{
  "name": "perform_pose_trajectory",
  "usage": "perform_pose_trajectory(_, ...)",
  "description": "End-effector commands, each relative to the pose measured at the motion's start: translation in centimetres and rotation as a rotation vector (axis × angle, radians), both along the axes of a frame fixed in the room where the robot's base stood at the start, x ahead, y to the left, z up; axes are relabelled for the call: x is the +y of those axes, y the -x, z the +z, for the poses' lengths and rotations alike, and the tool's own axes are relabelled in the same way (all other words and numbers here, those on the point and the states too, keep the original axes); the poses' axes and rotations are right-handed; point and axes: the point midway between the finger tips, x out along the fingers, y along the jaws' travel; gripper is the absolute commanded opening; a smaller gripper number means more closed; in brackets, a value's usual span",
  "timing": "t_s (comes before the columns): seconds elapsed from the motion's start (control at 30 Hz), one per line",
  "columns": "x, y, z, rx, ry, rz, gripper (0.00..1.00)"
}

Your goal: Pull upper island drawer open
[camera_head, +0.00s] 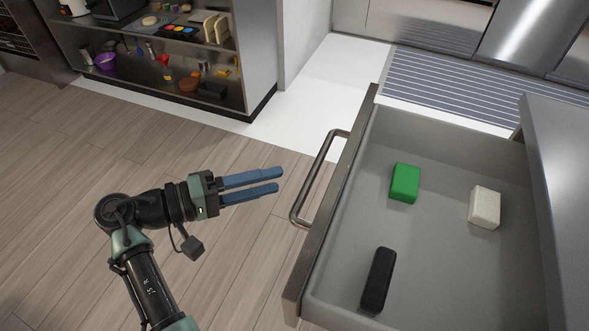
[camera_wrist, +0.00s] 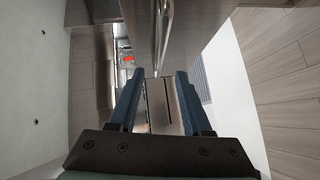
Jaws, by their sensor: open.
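The upper island drawer (camera_head: 335,218) is pulled well out in the head view, with its grey inside showing. Its bar handle (camera_head: 316,178) is on the front, facing my arm. My gripper (camera_head: 281,179) is open, with two blue fingers pointing at the handle. In the head view the fingertips are a short way left of the handle and apart from it. In the wrist view, my open gripper (camera_wrist: 160,75) has nothing between its fingers, and the metal handle (camera_wrist: 163,30) shows beyond the fingertips.
Inside the drawer lie a green block (camera_head: 405,182), a white block (camera_head: 485,207) and a black oblong item (camera_head: 378,280). The island top (camera_head: 565,160) is at right. A striped runner (camera_head: 450,90) lies behind. Open shelves (camera_head: 180,65) stand at back left. The wooden floor around my arm is clear.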

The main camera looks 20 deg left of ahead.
Motion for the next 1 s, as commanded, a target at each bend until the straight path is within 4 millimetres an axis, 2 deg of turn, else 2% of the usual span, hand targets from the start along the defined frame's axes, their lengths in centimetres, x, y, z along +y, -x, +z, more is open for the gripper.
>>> perform_pose_trajectory(0.1, 1.3, 1.3, 0.3, -0.001, 0.001, 0.003, 0.49)
perform_pose_trajectory(0.27, 2.1, 2.2, 0.5, -0.002, 0.000, 0.001, 0.49)
perform_pose_trajectory(0.83, 2.1, 2.3, 0.4, -0.001, -0.001, 0.000, 0.49)
perform_pose_trajectory(0.93, 1.8, 1.4, 0.7, 0.003, -0.039, 0.009, 0.49)
perform_pose_trajectory(1.0, 1.3, -0.4, 1.3, 0.010, -0.123, 0.032, 0.49)
